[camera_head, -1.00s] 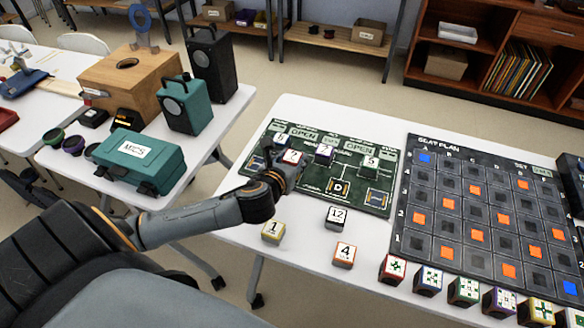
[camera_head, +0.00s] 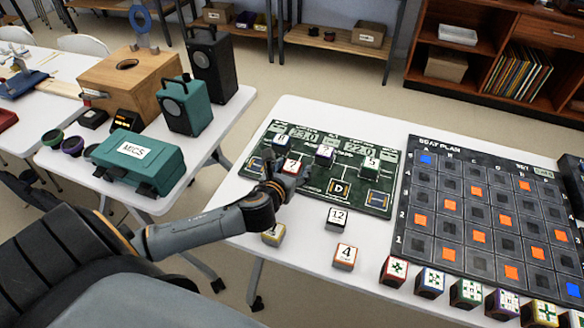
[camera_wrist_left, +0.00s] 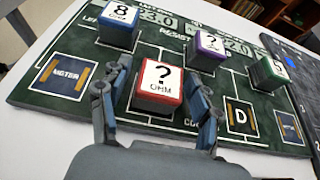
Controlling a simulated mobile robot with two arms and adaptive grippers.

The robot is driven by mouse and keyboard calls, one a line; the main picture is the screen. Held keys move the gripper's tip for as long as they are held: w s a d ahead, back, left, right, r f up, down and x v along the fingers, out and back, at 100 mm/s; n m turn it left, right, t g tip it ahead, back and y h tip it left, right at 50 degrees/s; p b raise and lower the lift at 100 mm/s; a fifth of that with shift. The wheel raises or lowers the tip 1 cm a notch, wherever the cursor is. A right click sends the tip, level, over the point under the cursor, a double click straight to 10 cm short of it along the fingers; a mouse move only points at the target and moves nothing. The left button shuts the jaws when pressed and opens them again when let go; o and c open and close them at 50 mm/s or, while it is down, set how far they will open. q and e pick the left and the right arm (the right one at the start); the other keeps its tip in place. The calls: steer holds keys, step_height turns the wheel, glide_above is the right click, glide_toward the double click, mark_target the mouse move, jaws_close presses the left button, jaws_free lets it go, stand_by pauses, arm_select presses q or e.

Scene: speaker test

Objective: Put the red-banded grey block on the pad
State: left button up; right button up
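The red-banded grey block (camera_head: 292,166), with a white "? OHM" top, sits on the dark green circuit board (camera_head: 322,194). In the left wrist view the block (camera_wrist_left: 158,88) stands between the fingers of my left gripper (camera_wrist_left: 150,98). A small gap shows on each side, so the gripper is open around it. The gripper (camera_head: 286,175) hides part of the block in the head view. The board has a METER pad (camera_wrist_left: 62,77) at left, a D pad (camera_wrist_left: 241,117) and another pad (camera_wrist_left: 290,128) at right; I cannot tell which is meant. My right gripper is out of view.
Blue "8" (camera_wrist_left: 119,25), purple "?" (camera_wrist_left: 207,50) and green "5" (camera_wrist_left: 270,73) blocks stand near on the board. Blocks "1" (camera_head: 273,234), "12" (camera_head: 336,219) and "4" (camera_head: 345,256) stand in front. The seat plan board (camera_head: 398,240) lies at right.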

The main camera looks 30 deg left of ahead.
arm_select(q)
steer(key=shift+r, duration=0.15)
steer(key=v, duration=1.2)
steer(key=shift+p, duration=0.35)
